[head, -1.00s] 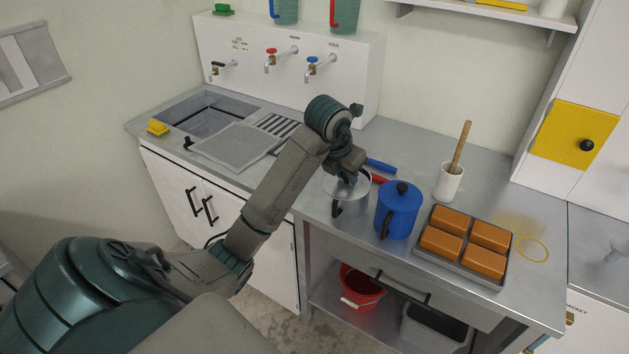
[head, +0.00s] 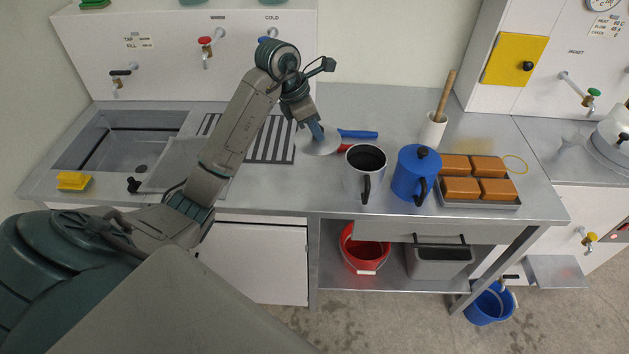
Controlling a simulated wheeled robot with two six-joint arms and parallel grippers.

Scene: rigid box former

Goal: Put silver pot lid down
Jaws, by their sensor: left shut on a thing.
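The silver pot lid (head: 326,147) is a pale round disc, tilted, in the middle of the head view. My left gripper (head: 316,131) is shut on it from above and hides its top. The lid is over the steel counter, left of and behind the silver pot; I cannot tell whether it touches the counter. The silver pot (head: 354,184) stands upright and uncovered, with a dark inside and a black handle. My right gripper is not in view.
A blue pot (head: 412,178) with its lid on stands right of the silver pot. Blue-handled (head: 358,134) and red-handled (head: 345,148) tools lie close to the lid. A slotted drainer (head: 268,140) and sink (head: 125,148) are left; a tray of orange-brown blocks (head: 478,204) is right.

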